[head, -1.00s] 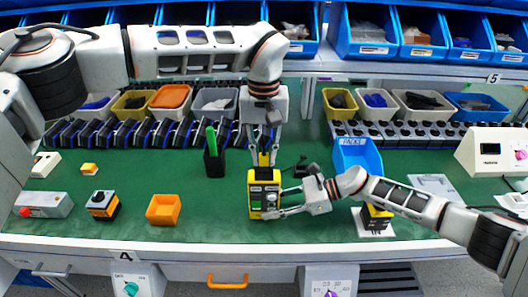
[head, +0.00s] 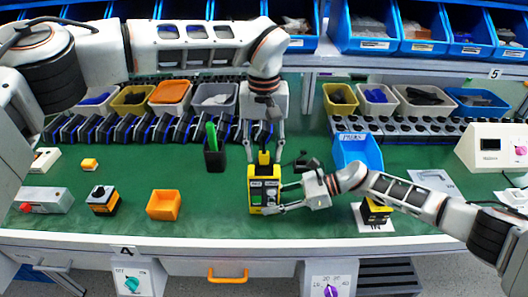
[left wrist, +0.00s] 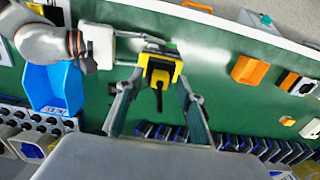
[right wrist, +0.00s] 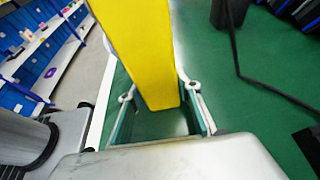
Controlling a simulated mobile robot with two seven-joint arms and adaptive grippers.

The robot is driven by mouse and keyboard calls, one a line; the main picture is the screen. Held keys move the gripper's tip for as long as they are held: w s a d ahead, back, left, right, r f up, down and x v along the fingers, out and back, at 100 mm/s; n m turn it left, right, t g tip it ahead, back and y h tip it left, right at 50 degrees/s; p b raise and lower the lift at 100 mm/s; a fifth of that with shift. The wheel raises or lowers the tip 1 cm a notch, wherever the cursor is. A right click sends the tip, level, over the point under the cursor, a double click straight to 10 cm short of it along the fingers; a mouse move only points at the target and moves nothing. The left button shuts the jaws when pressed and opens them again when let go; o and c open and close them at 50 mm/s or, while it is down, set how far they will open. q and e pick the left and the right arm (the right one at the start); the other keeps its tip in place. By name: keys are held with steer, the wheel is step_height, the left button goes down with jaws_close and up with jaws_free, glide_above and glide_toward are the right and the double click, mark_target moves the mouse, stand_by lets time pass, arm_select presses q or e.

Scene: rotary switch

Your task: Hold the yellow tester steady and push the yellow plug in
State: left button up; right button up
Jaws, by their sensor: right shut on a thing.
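The yellow tester (head: 256,197) stands on the green bench, with a dark face and a green patch on it. The yellow plug (head: 263,158) is at its far end, in line with it and touching or nearly so; how deep it sits cannot be told. Its dark cable end shows in the left wrist view (left wrist: 158,84). My left gripper (head: 264,144) is open, its fingers apart on both sides of the plug. My right gripper (head: 279,198) is shut on the tester from the right; the right wrist view shows the yellow body (right wrist: 140,50) between its fingers.
A black cup (head: 214,160) with a green item stands left of the plug. An orange bin (head: 163,205) is to the left and a blue bin (head: 358,153) to the right.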

mark_target(264, 151)
arm_select(q)
step_height(264, 151, up, 11)
stand_by(0.4)
arm_select(e)
steer(key=o, duration=1.2)
steer(key=shift+d, duration=0.1)
steer(key=v, duration=1.2)
